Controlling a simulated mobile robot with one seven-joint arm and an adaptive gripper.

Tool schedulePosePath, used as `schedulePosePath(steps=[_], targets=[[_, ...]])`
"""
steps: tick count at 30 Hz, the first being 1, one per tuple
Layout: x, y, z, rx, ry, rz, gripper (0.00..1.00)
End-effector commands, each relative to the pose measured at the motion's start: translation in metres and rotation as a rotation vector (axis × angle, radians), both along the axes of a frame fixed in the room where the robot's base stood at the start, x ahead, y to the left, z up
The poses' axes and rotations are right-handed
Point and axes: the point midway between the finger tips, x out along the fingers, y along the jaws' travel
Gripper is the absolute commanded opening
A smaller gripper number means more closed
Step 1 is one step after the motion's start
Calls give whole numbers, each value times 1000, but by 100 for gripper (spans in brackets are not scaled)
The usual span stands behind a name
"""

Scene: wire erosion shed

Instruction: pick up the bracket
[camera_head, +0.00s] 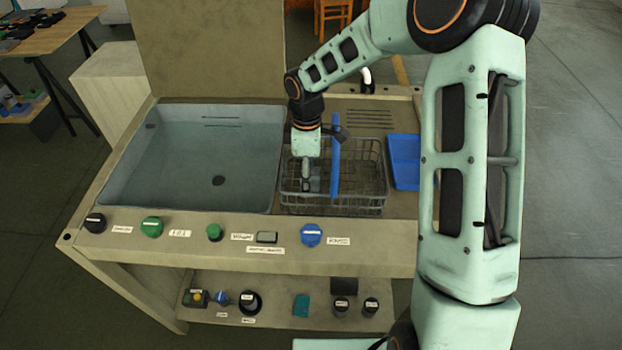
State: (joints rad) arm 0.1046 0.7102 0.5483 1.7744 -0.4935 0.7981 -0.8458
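My gripper (306,186) points down into the wire basket (362,210), at its left side, left of the blue handle bar (336,155). Its grey fingers are small here and seen nearly edge-on, so I cannot tell whether they are open or shut, or whether anything is between them. I cannot make out a bracket in this view. The part of the basket floor under my gripper is hidden by the fingers and the basket wires.
A grey sink basin (190,165) lies left of the basket, and a blue tray (404,160) lies to its right. The front panel (380,259) carries knobs and labels. Several small items stand on the lower shelf (275,321). My arm covers the bench's right end.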

Motion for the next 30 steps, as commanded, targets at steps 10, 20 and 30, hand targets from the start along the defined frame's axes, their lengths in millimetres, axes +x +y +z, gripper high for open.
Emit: schedulePosePath(steps=[10,20,30], targets=[[0,0,0,0,-1,0,45],[0,0,0,0,0,0,9],[1,1,6,1,-4,0,4]])
